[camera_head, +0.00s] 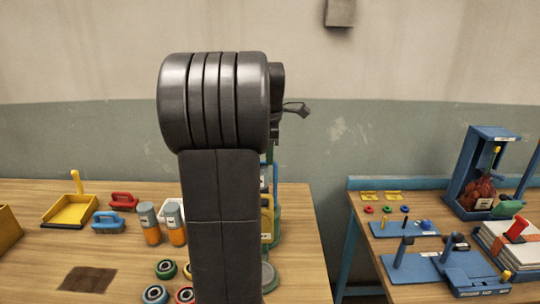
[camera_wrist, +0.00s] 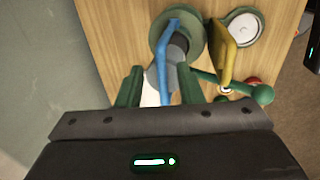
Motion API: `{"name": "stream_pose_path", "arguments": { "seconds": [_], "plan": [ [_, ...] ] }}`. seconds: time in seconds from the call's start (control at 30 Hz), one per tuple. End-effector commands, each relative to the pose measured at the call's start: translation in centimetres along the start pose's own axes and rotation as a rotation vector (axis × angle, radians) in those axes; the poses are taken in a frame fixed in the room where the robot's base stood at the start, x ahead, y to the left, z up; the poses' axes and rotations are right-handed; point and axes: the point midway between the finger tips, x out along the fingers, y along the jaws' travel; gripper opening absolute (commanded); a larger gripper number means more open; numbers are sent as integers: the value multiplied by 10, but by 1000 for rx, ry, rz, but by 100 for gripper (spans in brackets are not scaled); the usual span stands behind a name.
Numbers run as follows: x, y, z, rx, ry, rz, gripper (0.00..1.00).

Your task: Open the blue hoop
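The blue hoop (camera_wrist: 181,58) shows in the wrist view as a narrow bent blue band, seen nearly edge-on, in front of a grey cylinder and a round green base. Its lower end comes down between the two green fingers of my gripper (camera_wrist: 160,78). The fingers stand apart; I cannot tell whether either touches the hoop. A yellow hoop (camera_wrist: 224,48) stands just right of it.
Yellow dustpan (camera_head: 70,209), red and blue handled blocks, orange-grey bottles (camera_head: 149,222) and several ringed wheels lie left of my arm. A gap separates the right table, which holds a blue frame (camera_head: 467,180) with a red net sack. A green-knobbed bar (camera_wrist: 245,88) lies near my gripper's right.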

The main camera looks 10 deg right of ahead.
Motion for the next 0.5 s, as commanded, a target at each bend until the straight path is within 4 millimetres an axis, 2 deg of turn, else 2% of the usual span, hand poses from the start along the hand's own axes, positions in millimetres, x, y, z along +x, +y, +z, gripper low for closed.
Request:
{"name": "stream_pose_path", "arguments": {
  "seconds": [0.2,0.47,0.5],
  "plan": [
    [16,0,0,0,0,-1,33],
    [18,0,0,0,0,0,33],
    [18,0,0,0,0,0,30]
  ]
}}
